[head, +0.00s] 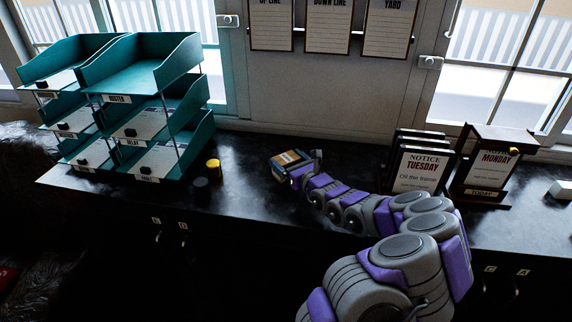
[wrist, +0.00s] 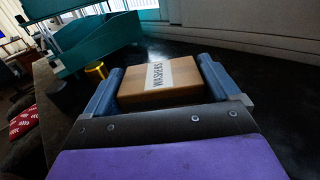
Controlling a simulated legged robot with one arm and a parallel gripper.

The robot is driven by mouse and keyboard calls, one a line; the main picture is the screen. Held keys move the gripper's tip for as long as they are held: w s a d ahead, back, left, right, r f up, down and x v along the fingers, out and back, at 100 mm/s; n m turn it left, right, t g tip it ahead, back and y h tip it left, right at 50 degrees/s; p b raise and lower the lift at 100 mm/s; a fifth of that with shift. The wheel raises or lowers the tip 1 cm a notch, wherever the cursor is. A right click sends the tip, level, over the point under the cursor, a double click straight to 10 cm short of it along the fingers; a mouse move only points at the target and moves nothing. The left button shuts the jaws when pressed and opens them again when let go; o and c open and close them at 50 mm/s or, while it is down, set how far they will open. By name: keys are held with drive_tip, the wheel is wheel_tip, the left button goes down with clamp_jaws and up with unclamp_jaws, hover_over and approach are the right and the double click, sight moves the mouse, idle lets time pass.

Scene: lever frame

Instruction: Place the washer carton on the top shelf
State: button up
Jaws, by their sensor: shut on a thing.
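The washer carton (wrist: 158,82) is a small brown box with a white label reading WASHERS. My gripper (wrist: 162,84) is shut on it, with a blue finger at each side in the wrist view. In the head view the carton (head: 290,161) is at the end of my arm, over the dark counter top. I cannot tell whether it touches the counter. No plain shelf shows; a teal tray rack (head: 140,65) with stacked tiers stands to the left of my gripper. Its top trays look empty except for small dark knobs at the front.
A yellow cylinder (head: 213,169) and a dark round object (head: 201,188) stand between the rack and the carton. Notice stands (head: 417,168) and a Monday stand (head: 493,170) are at the right. Clipboards (head: 328,25) hang on the wall behind. Bare counter (head: 240,195) lies left of my arm.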

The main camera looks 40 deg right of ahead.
sight(287, 155)
drive_tip(key=shift+w+d+f, duration=0.15)
drive_tip(key=shift+w+d, duration=0.4)
drive_tip(key=shift+w, duration=0.25)
drive_tip(key=shift+w+d+f, duration=0.1)
drive_tip(key=shift+w+d, duration=0.4)
drive_tip(key=shift+w, duration=0.25)
drive_tip(key=shift+w+d+f, duration=0.1)
drive_tip(key=shift+w+f, duration=0.05)
drive_tip(key=shift+f, duration=0.15)
drive_tip(key=f, duration=0.1)
drive_tip(key=f+b, duration=0.1)
drive_tip(key=f, duration=0.1)
drive_tip(key=shift+a, duration=0.25)
drive_tip(key=shift+r, duration=0.15)
drive_tip(key=o, duration=1.1)
drive_tip(key=s, duration=0.4)
drive_tip(key=s+p, duration=0.1)
drive_tip(key=s, duration=0.3)
drive_tip(key=s+a, duration=0.1)
drive_tip(key=s, duration=0.3)
